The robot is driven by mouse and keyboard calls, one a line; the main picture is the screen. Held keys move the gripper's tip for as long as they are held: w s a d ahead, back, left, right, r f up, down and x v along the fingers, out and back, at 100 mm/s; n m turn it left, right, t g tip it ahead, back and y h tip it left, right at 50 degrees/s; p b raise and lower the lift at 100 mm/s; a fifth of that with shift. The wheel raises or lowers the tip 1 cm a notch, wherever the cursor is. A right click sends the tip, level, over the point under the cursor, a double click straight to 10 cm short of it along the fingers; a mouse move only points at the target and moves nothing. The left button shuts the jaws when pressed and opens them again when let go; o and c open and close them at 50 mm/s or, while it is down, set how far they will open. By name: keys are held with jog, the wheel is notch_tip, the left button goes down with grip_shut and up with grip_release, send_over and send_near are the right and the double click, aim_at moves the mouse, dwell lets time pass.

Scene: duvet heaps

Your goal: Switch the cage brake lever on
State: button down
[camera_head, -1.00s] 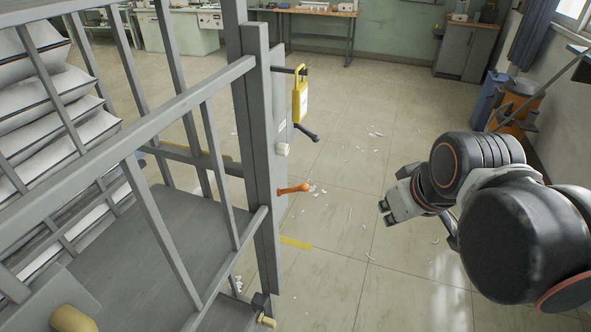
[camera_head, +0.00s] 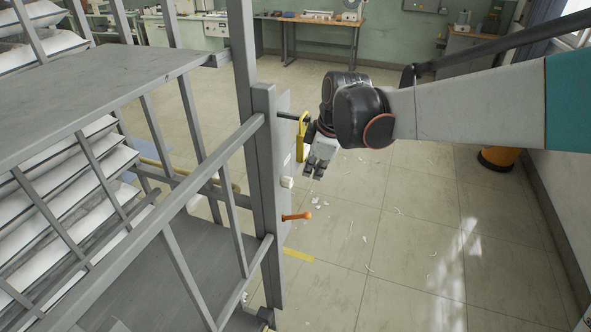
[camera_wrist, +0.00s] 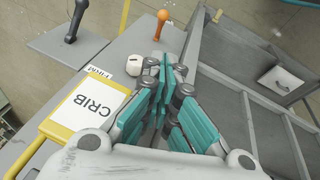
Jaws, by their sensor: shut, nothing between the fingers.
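A grey control panel on the cage post carries an orange-handled lever (camera_head: 298,217), sticking out sideways; it also shows in the wrist view (camera_wrist: 161,24). A black-handled lever (camera_wrist: 74,20) is at the upper left of the wrist view and is hidden behind my gripper in the head view. No label tells me which is the brake lever. My gripper (camera_head: 317,172) is shut and empty, beside the panel and above the orange lever. In the wrist view its teal fingers (camera_wrist: 164,75) are together, apart from both levers.
A yellow tag marked CRIB (camera_wrist: 95,105) hangs close to my gripper. The grey cage (camera_head: 262,165) with white stacked pads fills the left.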

aim_at(304, 217)
jog(key=b+x, duration=0.5)
jog(key=x, duration=1.5)
jog(key=shift+s+d+f+b, duration=0.1)
jog(key=shift+d+f+b, duration=0.2)
jog(key=shift+d+b, duration=0.15)
jog(key=shift+s+d+f+b, duration=0.25)
jog(key=shift+d+f+b, duration=0.35)
jog(key=shift+d+f, duration=0.15)
notch_tip(304, 217, down, 8)
jog(key=d+y+b, duration=0.1)
jog(key=d+b, duration=0.1)
jog(key=b, duration=0.3)
jog(key=shift+s+t, duration=0.3)
jog(key=shift+s, duration=0.15)
jog(key=shift+d, duration=0.1)
